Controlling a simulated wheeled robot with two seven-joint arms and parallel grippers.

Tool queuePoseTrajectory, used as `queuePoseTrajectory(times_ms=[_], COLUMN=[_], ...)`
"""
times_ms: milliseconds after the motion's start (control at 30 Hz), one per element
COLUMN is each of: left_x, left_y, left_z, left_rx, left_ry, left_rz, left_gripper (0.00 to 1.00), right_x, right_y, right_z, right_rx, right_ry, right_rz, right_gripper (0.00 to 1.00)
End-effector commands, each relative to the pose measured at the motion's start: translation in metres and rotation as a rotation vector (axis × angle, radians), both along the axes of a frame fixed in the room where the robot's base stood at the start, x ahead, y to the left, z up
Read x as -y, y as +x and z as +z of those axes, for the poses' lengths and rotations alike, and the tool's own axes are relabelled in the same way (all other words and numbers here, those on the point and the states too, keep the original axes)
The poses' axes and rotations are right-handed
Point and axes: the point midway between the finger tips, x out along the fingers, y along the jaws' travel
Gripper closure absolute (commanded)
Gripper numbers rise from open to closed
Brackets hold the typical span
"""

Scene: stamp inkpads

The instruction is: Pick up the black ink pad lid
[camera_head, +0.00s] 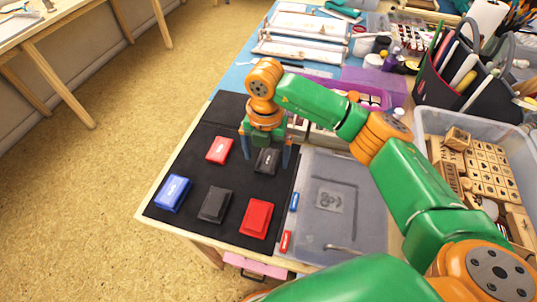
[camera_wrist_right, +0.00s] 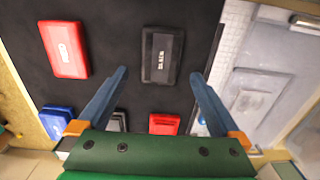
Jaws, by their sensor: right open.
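The black ink pad lid (camera_head: 267,161) lies flat on the dark mat, and its white "BLACK" lettering shows in the right wrist view (camera_wrist_right: 162,56). My right gripper (camera_head: 266,153) is over it, pointing down, with nothing held. Its two blue fingers are spread wide apart. In the wrist view the fingertips (camera_wrist_right: 158,75) lie to either side of the lid's lower end, with a gap on each side. I cannot tell the exact height above the lid. A black ink pad (camera_head: 215,205) sits nearer the front of the mat. My left gripper is not in view.
A red lid (camera_head: 219,150) lies left of the black lid. A blue pad (camera_head: 172,193) and a red pad (camera_head: 257,218) are nearer the front. A translucent box (camera_head: 345,215) stands at the right. A purple tray (camera_head: 385,85) is behind.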

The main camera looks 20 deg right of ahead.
Motion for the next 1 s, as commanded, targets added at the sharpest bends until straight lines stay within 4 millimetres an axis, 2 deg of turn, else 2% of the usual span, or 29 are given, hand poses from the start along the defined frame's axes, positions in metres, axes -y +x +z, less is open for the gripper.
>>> queuePoseTrajectory(times_ms=[100,333,367,667,1000], left_x=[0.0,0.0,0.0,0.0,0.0], left_y=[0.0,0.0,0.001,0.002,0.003], left_z=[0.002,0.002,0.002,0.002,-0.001], left_rx=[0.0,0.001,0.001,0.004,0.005], left_ry=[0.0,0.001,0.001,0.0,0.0], left_rz=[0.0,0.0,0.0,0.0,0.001], left_gripper=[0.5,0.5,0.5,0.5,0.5], right_x=[0.0,0.0,0.0,0.0,0.0], right_y=[-0.001,0.0,0.0,0.0,0.001], right_z=[-0.017,-0.021,-0.021,-0.02,-0.013], right_rx=[-0.004,0.0,0.0,0.0,0.003], right_ry=[0.0,0.001,0.001,0.001,0.002], right_rz=[-0.001,0.001,0.001,0.001,0.0], right_gripper=[0.0,0.0,0.05,0.86,0.88])
